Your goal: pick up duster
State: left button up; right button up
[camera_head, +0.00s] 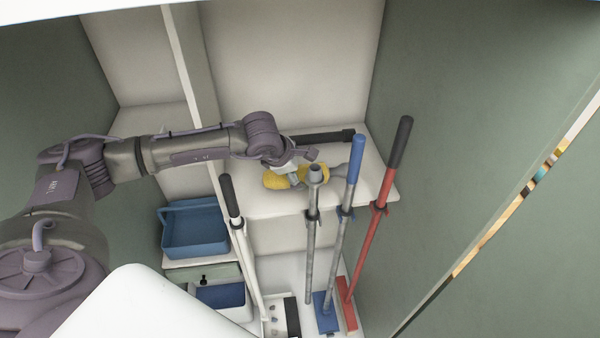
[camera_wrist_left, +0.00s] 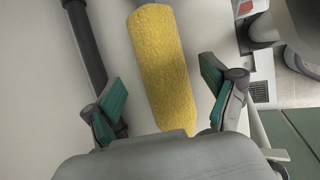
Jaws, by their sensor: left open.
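The duster (camera_head: 282,181) has a fuzzy yellow head and lies on the white shelf in the closet; part of it is hidden behind my left gripper in the head view. In the left wrist view the yellow duster head (camera_wrist_left: 160,65) runs lengthwise between the two fingers, with a bit of grey handle at the top edge. My left gripper (camera_head: 297,172) is over the duster. Its green-padded fingers (camera_wrist_left: 164,105) are open, one on each side of the yellow head, with gaps on both sides. My right gripper is not in view.
A black rod (camera_head: 325,137) lies on the shelf (camera_head: 262,205) beside the duster. Several long-handled tools stand at the shelf front, including a blue-gripped one (camera_head: 356,158) and a red one (camera_head: 386,185). A blue basket (camera_head: 196,230) sits lower left. A green wall closes the right.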

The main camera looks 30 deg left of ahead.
aim_at(301, 171)
pick_arm(q)
jog(key=p+x, duration=0.1)
jog(key=x, duration=0.3)
jog(key=shift+w+d+f, duration=0.1)
jog(key=shift+f, duration=0.15)
jog(key=shift+r, duration=0.1)
jog(key=c, duration=1.3)
jog(key=shift+o, duration=0.2)
